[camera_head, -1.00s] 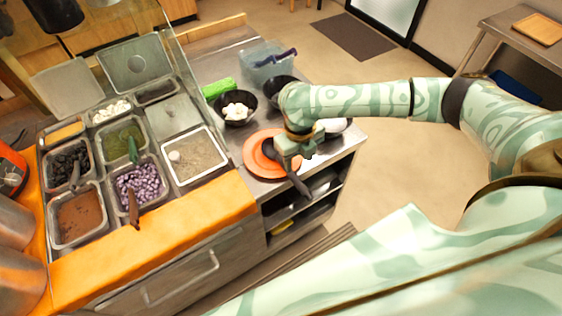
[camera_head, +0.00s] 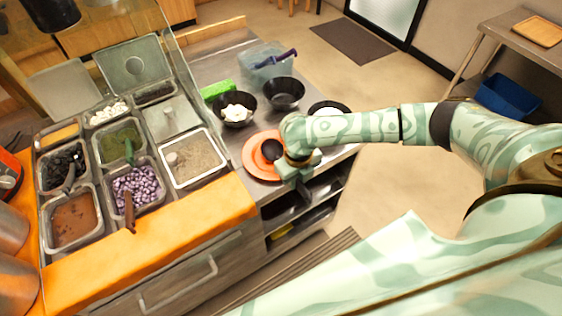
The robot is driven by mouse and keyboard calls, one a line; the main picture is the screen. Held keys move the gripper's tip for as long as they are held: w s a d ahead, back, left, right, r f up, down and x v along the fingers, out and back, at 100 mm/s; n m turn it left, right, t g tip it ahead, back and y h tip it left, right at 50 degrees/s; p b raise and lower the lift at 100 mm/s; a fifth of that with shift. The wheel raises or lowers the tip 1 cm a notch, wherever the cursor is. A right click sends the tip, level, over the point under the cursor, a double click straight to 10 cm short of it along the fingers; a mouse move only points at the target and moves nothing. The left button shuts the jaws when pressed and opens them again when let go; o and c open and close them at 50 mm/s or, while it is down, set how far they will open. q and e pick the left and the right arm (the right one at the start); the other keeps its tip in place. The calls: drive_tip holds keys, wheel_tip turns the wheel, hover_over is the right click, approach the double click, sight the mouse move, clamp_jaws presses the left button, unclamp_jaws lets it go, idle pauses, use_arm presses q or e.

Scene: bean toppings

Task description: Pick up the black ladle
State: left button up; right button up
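The black ladle (camera_head: 271,150) rests with its round bowl on an orange plate (camera_head: 253,161) near the counter's right front corner. Its handle runs toward the lower right and is largely hidden by my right gripper (camera_head: 297,174). My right gripper points down over the handle, at the plate's right edge. Its fingers are too small and covered to show whether they are closed on the handle. My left gripper is not in view.
Two black bowls, one with white food (camera_head: 236,108) and one empty (camera_head: 285,93), stand behind the plate. A black-and-white dish (camera_head: 330,108) sits behind my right wrist. Food trays (camera_head: 193,158) fill the left. Open floor lies to the right.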

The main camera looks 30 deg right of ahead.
clamp_jaws()
drive_tip(key=shift+r, duration=0.2)
wheel_tip(320, 180, up, 4)
drive_tip(key=shift+a+f+p, duration=0.15)
drive_tip(key=shift+p, duration=0.65)
drive_tip(key=s+a+r+p, duration=0.4)
drive_tip(key=s+a+r, duration=0.5)
drive_tip(key=a, duration=0.1)
drive_tip(key=shift+s, duration=0.15)
